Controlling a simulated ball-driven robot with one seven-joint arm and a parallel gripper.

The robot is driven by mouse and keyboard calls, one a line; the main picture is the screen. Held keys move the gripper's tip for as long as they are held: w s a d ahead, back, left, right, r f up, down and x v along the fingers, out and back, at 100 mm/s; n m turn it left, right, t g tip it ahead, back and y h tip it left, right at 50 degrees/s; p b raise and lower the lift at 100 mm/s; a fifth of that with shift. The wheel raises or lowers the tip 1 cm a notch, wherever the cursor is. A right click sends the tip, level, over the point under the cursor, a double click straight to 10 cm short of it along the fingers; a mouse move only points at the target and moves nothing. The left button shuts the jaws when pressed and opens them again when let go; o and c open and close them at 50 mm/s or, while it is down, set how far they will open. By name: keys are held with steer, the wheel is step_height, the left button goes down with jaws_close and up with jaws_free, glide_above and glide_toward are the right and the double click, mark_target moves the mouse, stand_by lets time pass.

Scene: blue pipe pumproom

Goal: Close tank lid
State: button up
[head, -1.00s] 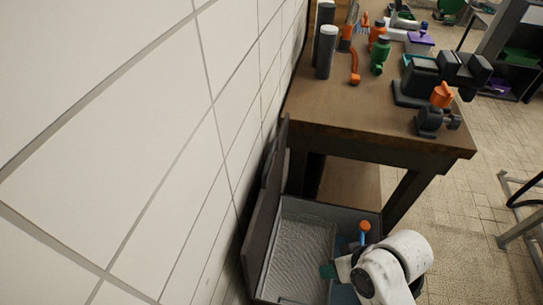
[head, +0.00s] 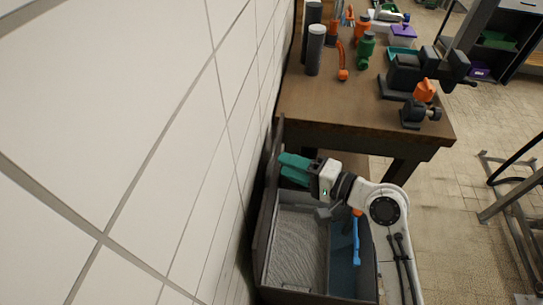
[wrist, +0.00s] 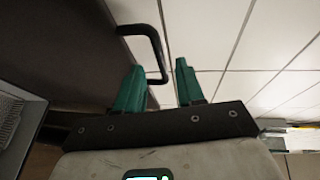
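The tank (head: 322,292) is a grey open-topped box on the floor by the tiled wall. Its dark lid (head: 263,225) stands upright along the left side, so the tank is open. In the wrist view, the lid (wrist: 55,45) fills the upper left and carries a black bracket-shaped handle (wrist: 154,45). My gripper (head: 284,165) is above the tank's far end, beside the lid. In the wrist view, my gripper (wrist: 160,75) has its green fingers apart, with the handle's near end showing between them. I cannot tell whether they touch it.
A blue tool with an orange top (head: 356,240) stands in the tank's right part. A wooden workbench (head: 350,115) with tools is just beyond the tank. The white tiled wall (head: 120,130) is close on the left. Open floor (head: 455,215) lies to the right.

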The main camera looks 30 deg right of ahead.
mark_target(272, 159)
steer(key=shift+p+x, duration=0.4)
steer(key=shift+x, duration=2.4)
steer(key=shift+c, duration=0.2)
jaws_close()
